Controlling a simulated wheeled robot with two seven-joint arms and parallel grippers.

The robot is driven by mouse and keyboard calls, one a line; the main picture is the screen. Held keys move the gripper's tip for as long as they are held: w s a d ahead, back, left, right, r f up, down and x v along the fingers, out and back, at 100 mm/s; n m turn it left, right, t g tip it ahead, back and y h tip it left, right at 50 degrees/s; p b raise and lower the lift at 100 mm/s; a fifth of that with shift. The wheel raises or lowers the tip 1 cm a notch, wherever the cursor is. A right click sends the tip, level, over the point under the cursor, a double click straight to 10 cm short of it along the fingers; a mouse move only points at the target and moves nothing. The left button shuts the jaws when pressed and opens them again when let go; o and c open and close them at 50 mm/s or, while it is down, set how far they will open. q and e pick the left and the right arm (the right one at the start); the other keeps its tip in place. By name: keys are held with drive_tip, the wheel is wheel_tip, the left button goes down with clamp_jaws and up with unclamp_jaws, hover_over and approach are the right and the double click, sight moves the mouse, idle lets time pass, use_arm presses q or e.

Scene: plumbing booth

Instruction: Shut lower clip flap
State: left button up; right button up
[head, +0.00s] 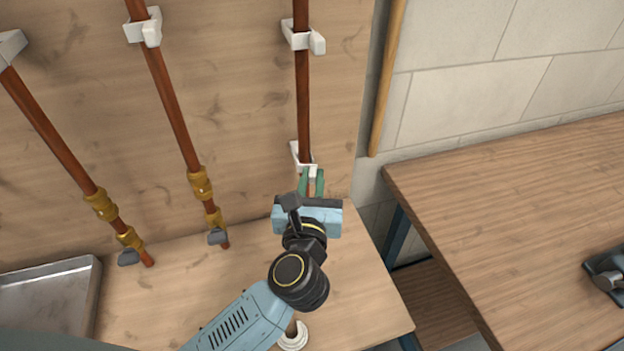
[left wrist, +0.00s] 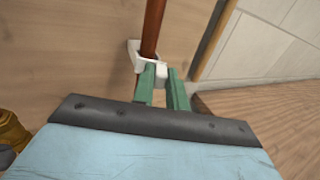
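The lower clip (head: 299,155) is white and sits on the wooden panel around the lower part of the right-hand copper pipe (head: 302,100). Its small white flap (head: 312,171) sticks out towards me at the front. My left gripper (head: 312,176) reaches up to it from below, with two green fingers a narrow gap apart. In the left wrist view the clip (left wrist: 137,52) is just ahead, and the flap (left wrist: 161,70) fills the gap between the fingertips, so the fingers appear closed on it. The fingers hide part of the flap. My right gripper is out of view.
An upper clip (head: 301,37) is on the same pipe. Two more copper pipes with brass fittings (head: 200,184) stand to the left. A metal tray (head: 50,300) lies at lower left. A wooden table (head: 520,220) stands on the right, mostly clear, with a dark tool at its edge.

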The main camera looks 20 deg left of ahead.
use_arm(q)
clamp_jaws()
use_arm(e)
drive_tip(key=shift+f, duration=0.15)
use_arm(q)
drive_tip(key=y, duration=0.1)
drive_tip(key=n+b, duration=0.1)
drive_tip(key=y+b, duration=0.1)
drive_tip(key=shift+w+d+f+n+g+y, duration=0.15)
drive_tip(key=shift+w+d+n+g+y, duration=0.15)
drive_tip(key=shift+w+n+g, duration=0.1)
drive_tip(key=n+g+y+b, duration=0.1)
drive_tip(key=y, duration=0.1)
drive_tip(key=w+n+g+y+b, duration=0.1)
drive_tip(key=y+b, duration=0.1)
drive_tip(key=shift+d+n, duration=0.1)
drive_tip(key=shift+n, duration=0.3)
drive_tip(key=o, duration=0.6)
unclamp_jaws()
drive_tip(key=shift+r, duration=0.2)
drive_tip(key=shift+o, duration=0.6)
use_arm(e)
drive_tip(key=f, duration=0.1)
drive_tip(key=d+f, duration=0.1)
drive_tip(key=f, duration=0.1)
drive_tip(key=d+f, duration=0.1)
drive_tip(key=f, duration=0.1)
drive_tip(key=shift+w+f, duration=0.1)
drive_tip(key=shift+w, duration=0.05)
